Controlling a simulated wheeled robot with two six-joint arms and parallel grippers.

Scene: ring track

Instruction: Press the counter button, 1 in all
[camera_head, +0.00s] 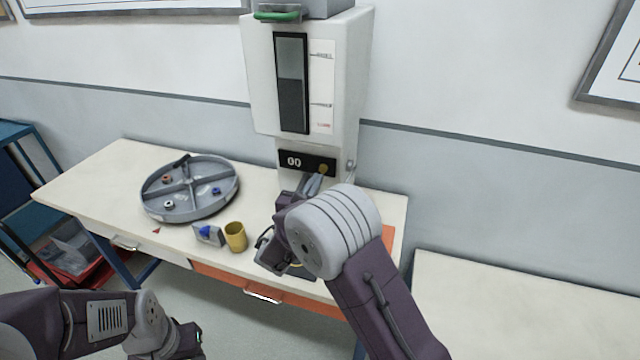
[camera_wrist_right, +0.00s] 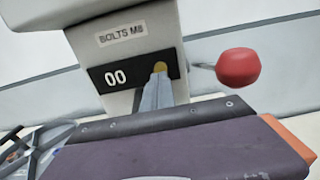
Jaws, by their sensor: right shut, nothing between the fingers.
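The counter (camera_head: 293,161) is a black panel on the front of a white dispenser, showing "00". Its round yellow button (camera_head: 323,169) sits at the panel's right end. In the right wrist view, the panel (camera_wrist_right: 115,78) reads "00" and the yellow button (camera_wrist_right: 160,67) shows just above my fingertips. My right gripper (camera_head: 318,178) is shut and empty, its tips at or just in front of the button; I cannot tell whether they touch. My left arm shows at the lower left, but its fingers are not visible.
A grey round divided tray (camera_head: 190,214) with small parts stands left on the table. A yellow cup (camera_head: 235,237) and a small grey holder with a blue part (camera_head: 208,235) stand near the front edge. A red ball knob (camera_wrist_right: 238,67) sticks out right of the panel.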

